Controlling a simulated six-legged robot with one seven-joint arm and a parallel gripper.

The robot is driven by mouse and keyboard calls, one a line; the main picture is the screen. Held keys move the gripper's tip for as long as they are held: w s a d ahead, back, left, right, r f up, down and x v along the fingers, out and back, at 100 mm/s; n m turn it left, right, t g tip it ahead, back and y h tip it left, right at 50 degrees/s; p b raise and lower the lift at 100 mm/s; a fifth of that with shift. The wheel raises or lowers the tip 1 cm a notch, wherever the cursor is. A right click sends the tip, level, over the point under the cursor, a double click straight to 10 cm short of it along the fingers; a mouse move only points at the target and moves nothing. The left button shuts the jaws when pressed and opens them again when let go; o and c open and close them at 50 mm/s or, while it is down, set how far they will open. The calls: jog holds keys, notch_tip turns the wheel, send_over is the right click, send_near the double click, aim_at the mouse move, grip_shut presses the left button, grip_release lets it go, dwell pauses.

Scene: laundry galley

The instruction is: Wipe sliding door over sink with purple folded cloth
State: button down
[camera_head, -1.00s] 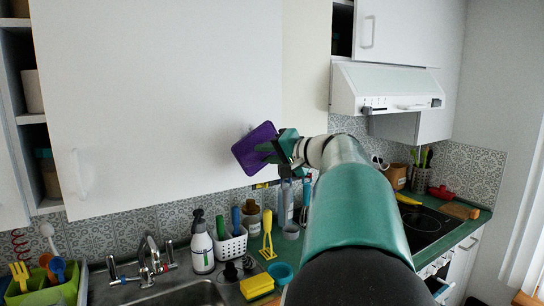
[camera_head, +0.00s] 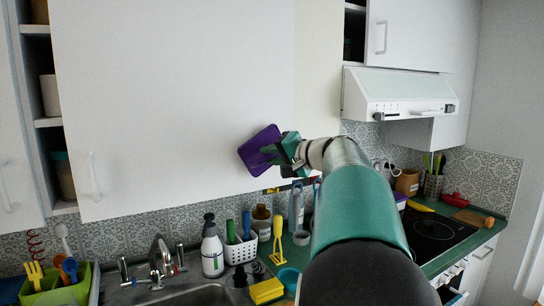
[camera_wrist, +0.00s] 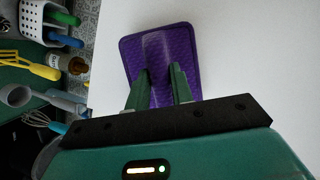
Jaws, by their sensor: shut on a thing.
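The purple folded cloth (camera_head: 261,149) is held by my gripper (camera_head: 281,150) in front of the lower right part of the white sliding door (camera_head: 170,90). In the wrist view the cloth (camera_wrist: 160,50) stands between and beyond the two green fingers of my gripper (camera_wrist: 160,88), which are shut on it. The white door panel (camera_wrist: 250,50) lies behind the cloth there. I cannot tell whether the cloth touches the door. The sink (camera_head: 200,296) is below the door, partly cut off by the frame's bottom edge.
A faucet (camera_head: 160,262), a soap bottle (camera_head: 212,250), a white utensil basket (camera_head: 240,250) and a yellow sponge (camera_head: 266,291) stand below the door. A range hood (camera_head: 400,95) juts out at right. Open shelves (camera_head: 48,122) are at left.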

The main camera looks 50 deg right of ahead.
aim_at(262, 141)
jog(key=shift+w+d, duration=0.3)
jog(key=shift+w, duration=0.65)
dwell(0.5)
jog(key=shift+f, duration=0.1)
jog(key=shift+r, duration=1.85)
jog(key=shift+f, duration=3.45)
jog(key=shift+r, duration=3.45)
